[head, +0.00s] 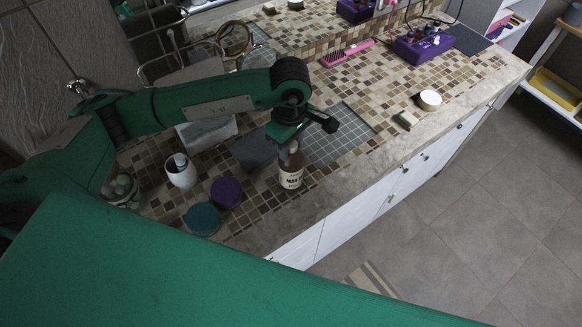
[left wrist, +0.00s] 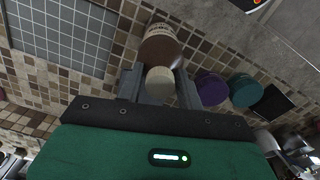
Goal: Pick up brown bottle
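The brown bottle (head: 291,172) stands upright on the tiled counter near its front edge, with a pale label on its side. My left gripper (head: 290,139) is directly above it, pointing down, and hides its top. In the left wrist view the bottle (left wrist: 159,46) shows its brown shoulder and pale cap between the two spread fingers of the left gripper (left wrist: 160,80). The fingers are close on both sides of the cap; I cannot tell whether they touch the bottle. My right gripper is in neither view.
A purple jar (head: 226,192) and a teal jar (head: 203,219) stand left of the bottle. A white cup (head: 181,172) is farther left. A grey tile mat (head: 345,137) lies behind the bottle. A pink brush (head: 346,53) and purple box (head: 423,46) are farther right.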

